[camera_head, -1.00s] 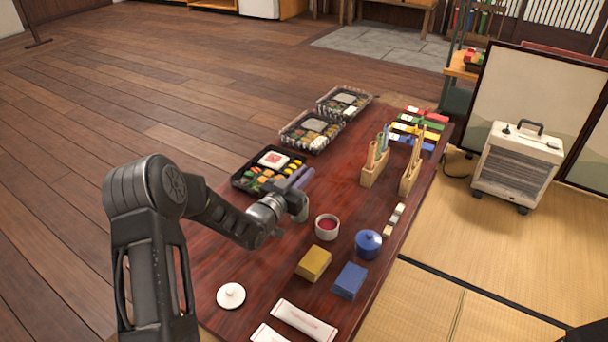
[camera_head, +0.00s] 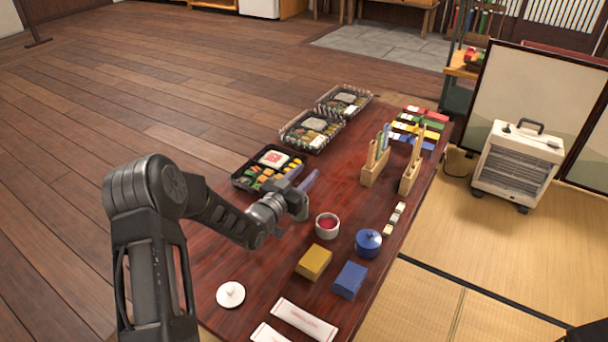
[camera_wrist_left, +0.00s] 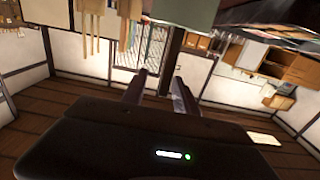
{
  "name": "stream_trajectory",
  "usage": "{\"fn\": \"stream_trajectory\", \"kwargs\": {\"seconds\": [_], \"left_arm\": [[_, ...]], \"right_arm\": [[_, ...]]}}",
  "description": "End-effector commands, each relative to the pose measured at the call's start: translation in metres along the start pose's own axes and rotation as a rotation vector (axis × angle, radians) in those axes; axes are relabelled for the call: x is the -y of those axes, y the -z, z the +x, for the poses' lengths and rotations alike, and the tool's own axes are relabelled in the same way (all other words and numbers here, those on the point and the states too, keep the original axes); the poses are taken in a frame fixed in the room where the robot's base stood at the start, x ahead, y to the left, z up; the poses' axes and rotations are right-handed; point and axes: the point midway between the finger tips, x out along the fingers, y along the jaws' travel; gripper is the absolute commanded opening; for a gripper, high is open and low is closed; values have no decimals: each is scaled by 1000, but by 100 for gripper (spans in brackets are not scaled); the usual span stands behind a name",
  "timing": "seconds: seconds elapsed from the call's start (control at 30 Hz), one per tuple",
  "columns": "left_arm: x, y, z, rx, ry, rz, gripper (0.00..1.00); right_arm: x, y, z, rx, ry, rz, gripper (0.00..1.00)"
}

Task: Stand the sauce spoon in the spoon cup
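My left gripper (camera_head: 303,179) is above the table beside the nearest bento tray. In the left wrist view its two fingers (camera_wrist_left: 158,90) stand apart with nothing visible between them. A white cup of red sauce (camera_head: 327,227) stands to the right of and nearer than the gripper. A lidded blue pot (camera_head: 368,243) stands right of that cup. Two wooden holders (camera_head: 373,175) with upright sticks or utensils stand farther back. I cannot pick out the sauce spoon for sure, nor tell which container is the spoon cup. My right gripper is not in view.
Yellow (camera_head: 314,262) and blue (camera_head: 350,280) boxes, a white lid (camera_head: 230,295) and white packets (camera_head: 304,320) lie on the near table. Bento trays (camera_head: 312,131) line the left edge; coloured items (camera_head: 420,122) lie at the far end. Bare tabletop (camera_head: 335,190) lies between trays and holders.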

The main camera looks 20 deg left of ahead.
Motion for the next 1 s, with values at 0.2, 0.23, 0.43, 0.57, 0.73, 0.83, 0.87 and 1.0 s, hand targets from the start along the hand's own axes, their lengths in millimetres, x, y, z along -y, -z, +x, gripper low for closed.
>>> {"fn": "stream_trajectory", "kwargs": {"seconds": [0.2, 0.23, 0.43, 0.57, 0.73, 0.83, 0.87, 1.0], "left_arm": [[1, 2, -19, 3, 2, 0, 35], [1, 2, -23, 2, 2, 0, 35], [1, 2, -57, 3, 2, -1, 35], [1, 1, -72, 2, 2, 0, 35], [0, 0, -78, 0, 0, 0, 35], [0, 0, -78, 0, 0, 1, 35], [0, 0, -78, 0, 0, 1, 35], [0, 0, -78, 0, 0, 0, 35]], "right_arm": [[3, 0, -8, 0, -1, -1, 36], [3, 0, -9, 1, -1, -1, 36], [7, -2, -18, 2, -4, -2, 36], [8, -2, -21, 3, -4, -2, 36], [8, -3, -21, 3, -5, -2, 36], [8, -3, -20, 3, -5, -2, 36], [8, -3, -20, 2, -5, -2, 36], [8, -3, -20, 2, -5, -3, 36]]}}
